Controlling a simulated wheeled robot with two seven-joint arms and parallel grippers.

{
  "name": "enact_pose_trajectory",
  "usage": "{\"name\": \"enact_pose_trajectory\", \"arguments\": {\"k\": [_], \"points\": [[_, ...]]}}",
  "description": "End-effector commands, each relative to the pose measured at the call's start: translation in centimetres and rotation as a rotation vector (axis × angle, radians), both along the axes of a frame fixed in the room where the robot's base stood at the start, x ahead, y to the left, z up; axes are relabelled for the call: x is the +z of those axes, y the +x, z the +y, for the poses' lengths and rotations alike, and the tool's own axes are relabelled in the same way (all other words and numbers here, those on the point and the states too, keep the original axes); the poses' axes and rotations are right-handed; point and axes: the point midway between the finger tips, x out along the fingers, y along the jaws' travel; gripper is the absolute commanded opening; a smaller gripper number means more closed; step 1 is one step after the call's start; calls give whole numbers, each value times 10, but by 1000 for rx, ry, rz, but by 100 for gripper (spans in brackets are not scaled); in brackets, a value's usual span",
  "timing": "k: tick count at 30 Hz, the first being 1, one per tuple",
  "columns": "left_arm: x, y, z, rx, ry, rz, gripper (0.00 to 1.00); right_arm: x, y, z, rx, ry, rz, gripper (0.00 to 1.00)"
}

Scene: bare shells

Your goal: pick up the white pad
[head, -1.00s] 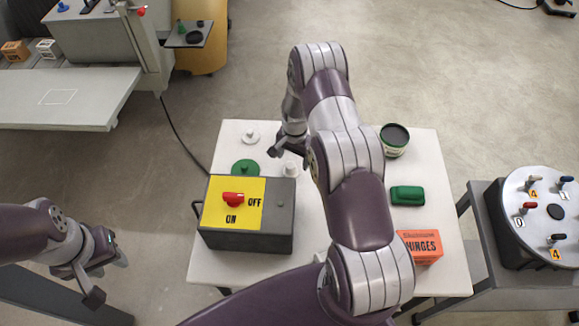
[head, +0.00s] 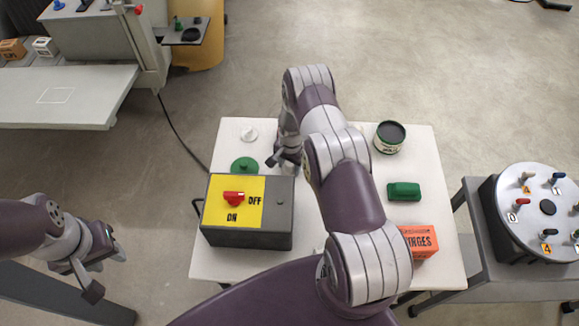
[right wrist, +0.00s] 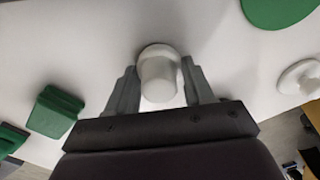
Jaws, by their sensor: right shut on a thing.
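The white pad (right wrist: 158,82), a pale round post with a wider round foot, stands between the fingers in the right wrist view. My right gripper (head: 284,158) is over the table's left middle and shut on it. In the right wrist view the two grey fingers (right wrist: 160,84) flank the post. In the head view the gripper and arm hide the pad. I cannot tell whether its foot touches the table. My left gripper (head: 105,272) is open and empty, over the floor left of the table.
On the white table (head: 420,165) are a white knobbed disc (head: 249,134), a green disc (head: 244,165), a grey switch box (head: 280,215), a green tin (head: 389,137), a green block (head: 404,191) and an orange box (head: 420,240). A dial stand (head: 540,190) is at right.

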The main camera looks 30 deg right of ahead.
Motion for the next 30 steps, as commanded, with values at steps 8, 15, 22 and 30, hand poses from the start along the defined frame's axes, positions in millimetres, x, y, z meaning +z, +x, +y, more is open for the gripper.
{"name": "enact_pose_trajectory", "arguments": {"k": [8,15,22,30], "points": [[-5,0,0,0,0,0,38,9,1,0,0,-1,-3,19],[-23,0,0,0,0,0,38,45,-8,-10,-5,-1,0,19],[-40,0,0,0,0,0,38,77,-45,-49,-5,-1,-3,19],[-51,0,0,0,0,0,38,106,-77,-81,-1,-1,-2,19]]}}
